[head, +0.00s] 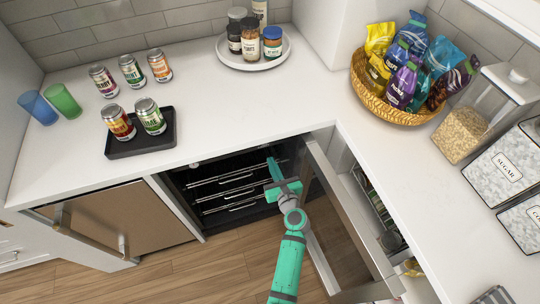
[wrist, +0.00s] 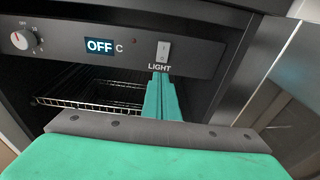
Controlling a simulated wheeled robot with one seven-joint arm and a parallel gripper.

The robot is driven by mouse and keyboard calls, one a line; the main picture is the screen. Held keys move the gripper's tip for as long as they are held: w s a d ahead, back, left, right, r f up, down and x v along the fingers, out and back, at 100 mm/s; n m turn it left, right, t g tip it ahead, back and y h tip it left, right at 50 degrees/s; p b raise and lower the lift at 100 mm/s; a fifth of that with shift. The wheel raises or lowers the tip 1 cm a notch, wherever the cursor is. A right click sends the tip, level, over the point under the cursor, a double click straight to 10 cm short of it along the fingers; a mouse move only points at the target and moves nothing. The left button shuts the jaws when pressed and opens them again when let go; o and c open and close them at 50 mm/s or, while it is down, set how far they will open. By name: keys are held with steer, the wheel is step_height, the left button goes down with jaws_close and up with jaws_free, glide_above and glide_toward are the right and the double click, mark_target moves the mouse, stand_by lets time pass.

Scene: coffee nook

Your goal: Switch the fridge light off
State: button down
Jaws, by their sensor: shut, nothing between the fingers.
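The small fridge (head: 190,185) under the counter stands open and its inside looks dark. Its black control panel (wrist: 210,60) fills the top of the wrist view. The panel carries a light rocker switch (wrist: 163,51) labelled LIGHT. To its left are a display (wrist: 99,46) reading OFF C and a round knob (wrist: 24,39). My gripper (wrist: 161,78) is shut and empty. Its fingertips are just below the switch, over the LIGHT label; I cannot tell whether they touch the panel. In the head view my gripper (head: 271,161) reaches in at the fridge's upper front.
The open fridge door (head: 340,225) stands close on the right of my arm. Wire racks (head: 235,190) are inside the fridge. The white countertop (head: 215,115) overhangs above and holds cans, cups, jars and a snack basket (head: 365,95).

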steer(key=s+d+f, duration=0.1)
steer(key=s+d, duration=0.1)
steer(key=s, duration=0.5)
steer(key=shift+s+d, duration=0.15)
steer(key=shift+d, duration=0.1)
steer(key=shift+f, duration=0.1)
steer(key=s+a+f+n+g+h, duration=0.1)
steer(key=s+f+n+h, duration=0.1)
steer(key=s+n, duration=0.6)
steer(key=s+f+n+g+h, duration=0.1)
steer(key=s+f+n+h, duration=0.3)
steer(key=s, duration=0.8)
steer(key=s+a+r+n+t+y, duration=0.1)
steer(key=s+a+r+n, duration=0.1)
steer(key=s+r+n, duration=1.4)
step_height(320, 180, up, 4)
steer(key=n, duration=0.4)
steer(key=shift+a+t, duration=0.2)
steer(key=shift+t, duration=0.2)
